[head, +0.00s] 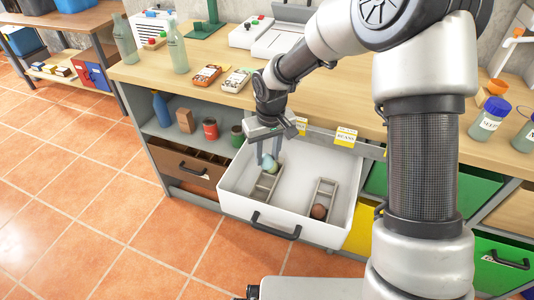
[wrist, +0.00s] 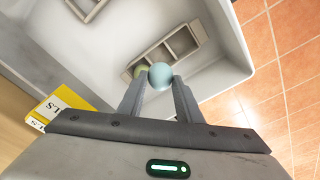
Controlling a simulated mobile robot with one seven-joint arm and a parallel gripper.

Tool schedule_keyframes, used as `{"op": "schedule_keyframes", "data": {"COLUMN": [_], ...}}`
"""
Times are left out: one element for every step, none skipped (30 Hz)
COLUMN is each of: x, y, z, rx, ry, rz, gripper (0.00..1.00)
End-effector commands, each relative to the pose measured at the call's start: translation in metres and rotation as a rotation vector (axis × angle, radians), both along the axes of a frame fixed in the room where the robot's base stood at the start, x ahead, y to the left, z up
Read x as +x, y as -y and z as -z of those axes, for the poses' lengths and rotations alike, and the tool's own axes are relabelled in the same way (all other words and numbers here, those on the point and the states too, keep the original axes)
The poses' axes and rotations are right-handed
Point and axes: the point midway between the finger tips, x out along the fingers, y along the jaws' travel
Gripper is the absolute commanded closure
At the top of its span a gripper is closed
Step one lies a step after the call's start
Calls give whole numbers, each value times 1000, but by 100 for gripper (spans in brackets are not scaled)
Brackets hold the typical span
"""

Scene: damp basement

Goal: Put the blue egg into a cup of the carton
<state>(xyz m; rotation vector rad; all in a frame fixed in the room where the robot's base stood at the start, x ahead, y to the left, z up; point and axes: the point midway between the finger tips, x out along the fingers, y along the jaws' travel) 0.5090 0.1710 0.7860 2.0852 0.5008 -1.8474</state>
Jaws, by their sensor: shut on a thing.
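My gripper (head: 268,157) is over the open white drawer, fingers pointing down. It is shut on the blue egg (wrist: 161,76), which sits between the two fingertips in the wrist view. In the head view the blue egg (head: 268,161) shows at the fingertips above a grey carton (head: 262,192). In the wrist view this carton (wrist: 181,42) shows open, empty cups. The gap between the blue egg and the carton is hard to tell.
A second carton (head: 328,190) stands to the right in the white drawer (head: 228,197), with a brown egg (head: 319,211) at its near end. The drawer walls surround both cartons. The drawer floor between them is clear. A wooden worktop (head: 340,98) with jars and boxes lies behind.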

Motion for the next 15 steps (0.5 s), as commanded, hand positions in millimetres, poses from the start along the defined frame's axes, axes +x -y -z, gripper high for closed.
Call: {"op": "schedule_keyframes", "data": {"x": [0,0,0,0,0,0,0,0,0,0,0,0,0,0,0], "y": [0,0,0,0,0,0,0,0,0,0,0,0,0,0,0], "z": [0,0,1,1,2,3,4,5,6,7,8,9,10,11,12], "rx": [0,0,0,0,0,0,0,0,0,0,0,0,0,0,0], "ry": [0,0,0,0,0,0,0,0,0,0,0,0,-1,-1,-1], "rz": [0,0,0,0,0,0,0,0,0,0,0,0,0,0,0], "gripper": [76,76,76,76,76,76,76,76,76,76,76,76,76,76,76]}}
